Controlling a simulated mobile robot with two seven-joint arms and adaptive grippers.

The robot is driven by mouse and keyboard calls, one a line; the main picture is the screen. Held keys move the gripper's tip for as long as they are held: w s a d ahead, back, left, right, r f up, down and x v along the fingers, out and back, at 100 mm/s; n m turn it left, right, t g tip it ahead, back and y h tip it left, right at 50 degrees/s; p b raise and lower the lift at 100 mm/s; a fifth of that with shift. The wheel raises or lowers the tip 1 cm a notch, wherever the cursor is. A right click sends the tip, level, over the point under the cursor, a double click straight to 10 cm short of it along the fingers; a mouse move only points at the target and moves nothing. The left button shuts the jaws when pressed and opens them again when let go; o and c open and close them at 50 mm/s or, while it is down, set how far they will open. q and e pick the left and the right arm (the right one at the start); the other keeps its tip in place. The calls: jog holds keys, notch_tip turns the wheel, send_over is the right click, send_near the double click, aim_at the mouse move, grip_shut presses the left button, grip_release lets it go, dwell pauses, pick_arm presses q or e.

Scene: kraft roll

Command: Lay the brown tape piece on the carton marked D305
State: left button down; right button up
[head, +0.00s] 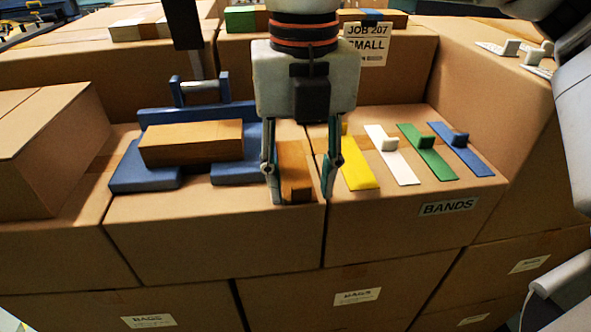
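The brown tape piece (293,165) lies on the cardboard surface at the centre, at the left end of a row of coloured bands. My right gripper (301,190) points down with its two fingers spread on either side of the brown piece. It is open, and a gap shows between the right finger and the piece. The gripper body hides the far end of the piece. A small brown carton (190,143) rests on a blue cradle (145,178) to the left. No D305 mark is readable on any carton. My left gripper is not in view.
Yellow (358,168), white (393,160), green (428,157) and blue (462,155) bands lie to the right, above a BANDS label (448,207). A dark post and roller (200,88) stand behind the cradle. A JOB 207 SMALL sign (366,43) is at the back.

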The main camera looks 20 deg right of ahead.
jog(key=shift+f, duration=0.2)
jog(key=c, duration=0.9)
jog(key=shift+r, duration=0.1)
